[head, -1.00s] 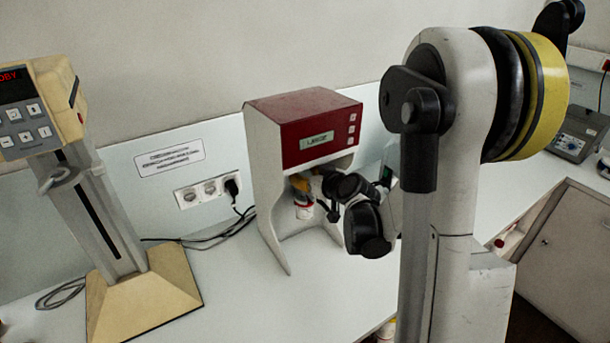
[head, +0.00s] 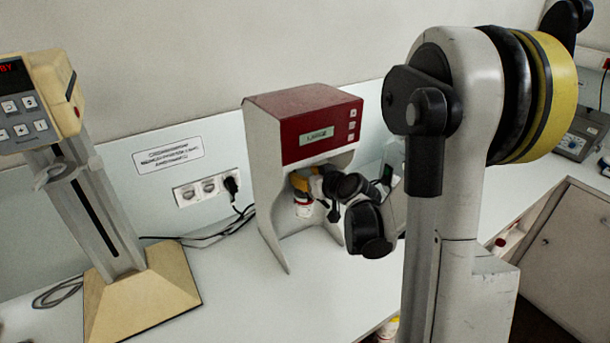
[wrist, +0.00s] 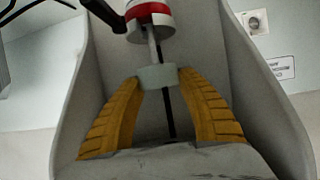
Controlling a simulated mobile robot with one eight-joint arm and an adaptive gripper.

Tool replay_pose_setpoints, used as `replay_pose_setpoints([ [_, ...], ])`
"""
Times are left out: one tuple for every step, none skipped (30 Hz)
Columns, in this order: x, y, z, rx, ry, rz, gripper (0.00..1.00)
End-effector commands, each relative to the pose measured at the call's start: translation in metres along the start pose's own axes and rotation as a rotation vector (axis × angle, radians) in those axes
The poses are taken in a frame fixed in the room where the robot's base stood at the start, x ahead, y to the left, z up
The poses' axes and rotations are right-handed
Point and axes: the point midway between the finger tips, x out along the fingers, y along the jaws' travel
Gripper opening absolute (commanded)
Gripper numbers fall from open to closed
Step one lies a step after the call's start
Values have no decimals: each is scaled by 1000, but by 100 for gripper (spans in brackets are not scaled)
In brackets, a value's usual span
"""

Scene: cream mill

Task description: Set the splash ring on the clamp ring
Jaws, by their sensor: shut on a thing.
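My gripper (wrist: 157,82) has its two yellow-orange fingers closed on a pale grey round piece (wrist: 157,76), which I take for part of the splash ring. A thin rod runs from this piece to a red-and-white round stack (wrist: 150,16) at the top of the wrist view. A black lever (wrist: 103,12) sticks out beside the stack, likely on the clamp ring; I cannot tell the rings apart there. In the head view the red-and-white stack (head: 304,209) shows just under my gripper (head: 304,184), inside the mill's bay. My wrist partly covers this spot.
The red-topped mill (head: 303,120) has side walls close around my gripper. A cream stand with a keypad (head: 120,240) is at the left. Sockets and a black cable (head: 232,188) are on the wall. The front bench is mostly clear.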

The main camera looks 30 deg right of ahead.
Motion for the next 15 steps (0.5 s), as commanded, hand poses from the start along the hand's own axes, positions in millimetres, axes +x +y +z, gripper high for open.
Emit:
replay_pose_setpoints([
  [2,0,4,0,0,0,17],
  [2,0,5,0,0,0,17],
  [3,0,7,0,0,0,17],
  [3,0,8,0,0,0,17],
  [4,0,9,0,0,0,17],
  [4,0,10,0,0,0,17],
  [5,0,12,0,0,0,17],
  [5,0,13,0,0,0,17],
  [6,0,14,0,0,0,17],
  [6,0,15,0,0,0,17],
  [7,0,16,0,0,0,17],
  [7,0,18,0,0,0,17],
  [8,0,19,0,0,0,17],
  [8,0,19,0,0,0,17],
  [8,0,20,0,0,0,17],
])
